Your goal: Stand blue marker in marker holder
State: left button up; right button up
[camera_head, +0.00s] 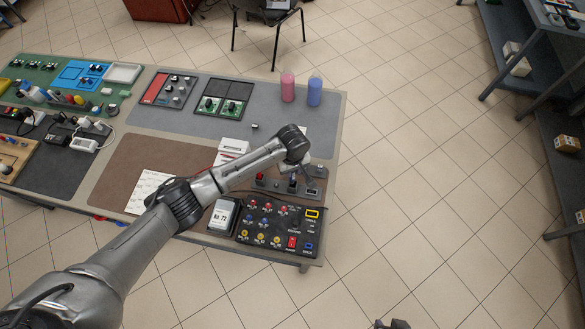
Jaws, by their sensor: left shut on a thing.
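My left arm reaches across the table from the lower left, and its left gripper (301,174) points down near the table's right edge. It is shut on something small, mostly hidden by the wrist. A small dark-blue upright piece (292,181) shows beside the fingers; it may be the blue marker, but I cannot tell surely. A low dark holder-like block (277,187) lies under the gripper, with a red piece (260,178) upright at its left. Whether the blue piece is seated in the block is unclear. A dark tip of what may be my right gripper (391,324) shows at the bottom edge.
A black panel of coloured knobs and switches (278,228) lies in front of the block. A pink bottle (288,87) and a blue bottle (314,91) stand at the back right. A grey device (223,215) is left of the panel. The grey mat (215,128) has free room.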

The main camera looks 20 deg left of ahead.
aim_at(293, 181)
dwell(0.5)
pick_arm(q)
jog(key=shift+d+f+p, duration=0.1)
jog(key=shift+f+p, duration=0.05)
jog(key=shift+p, duration=0.35)
jog(key=shift+f, duration=0.2)
dwell(0.6)
jog(key=shift+f+b, duration=0.55)
jog(key=shift+f, duration=0.7)
jog(key=shift+f+b, duration=0.4)
jog(key=shift+f, duration=0.1)
jog(key=shift+f, duration=0.35)
